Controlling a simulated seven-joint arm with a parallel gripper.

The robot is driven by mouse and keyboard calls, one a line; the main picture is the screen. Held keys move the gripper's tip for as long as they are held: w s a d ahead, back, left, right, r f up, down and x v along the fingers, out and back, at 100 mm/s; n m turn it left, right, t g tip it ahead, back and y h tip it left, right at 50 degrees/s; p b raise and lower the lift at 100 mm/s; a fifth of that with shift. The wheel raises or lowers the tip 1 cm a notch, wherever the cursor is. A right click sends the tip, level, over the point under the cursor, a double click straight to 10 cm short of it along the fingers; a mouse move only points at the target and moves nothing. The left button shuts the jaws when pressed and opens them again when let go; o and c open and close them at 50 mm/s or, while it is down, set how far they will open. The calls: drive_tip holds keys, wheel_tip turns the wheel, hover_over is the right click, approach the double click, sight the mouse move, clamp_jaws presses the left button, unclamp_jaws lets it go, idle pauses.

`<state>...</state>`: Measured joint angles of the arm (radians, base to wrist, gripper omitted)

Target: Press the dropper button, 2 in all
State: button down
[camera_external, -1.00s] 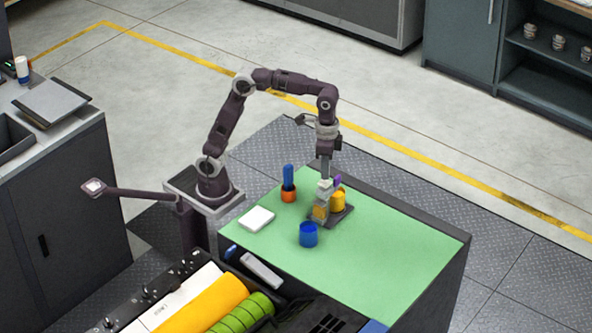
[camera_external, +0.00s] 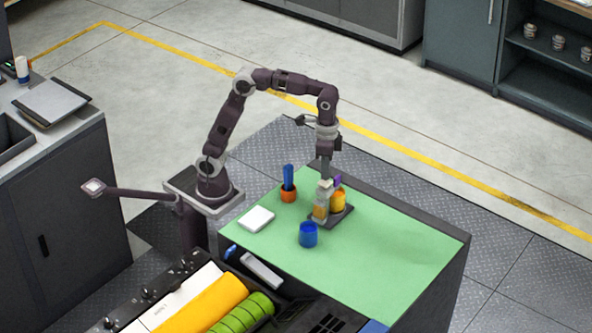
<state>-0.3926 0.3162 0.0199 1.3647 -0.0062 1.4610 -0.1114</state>
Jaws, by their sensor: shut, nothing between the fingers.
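The dropper unit stands on a dark base plate (camera_external: 344,214) on the green mat. It has a yellow-orange round part (camera_external: 338,201) with a small purple part (camera_external: 337,180) at its top. My gripper (camera_external: 321,213) points straight down at the left side of the unit, its fingers shut and empty. At this size I cannot tell which part is the button, or whether the fingertips touch the unit. A blue cup (camera_external: 308,235) stands on the mat just in front of the unit, apart from it.
An orange holder (camera_external: 288,194) with a blue item upright in it stands left of the gripper. A white square block (camera_external: 256,219) lies farther left. The right part of the green mat (camera_external: 390,255) is clear. Rolls and tools (camera_external: 220,300) fill the front edge.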

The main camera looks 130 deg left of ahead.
drive_tip(key=shift+f, duration=1.25)
drive_tip(key=shift+r, duration=1.35)
drive_tip(key=shift+f, duration=0.1)
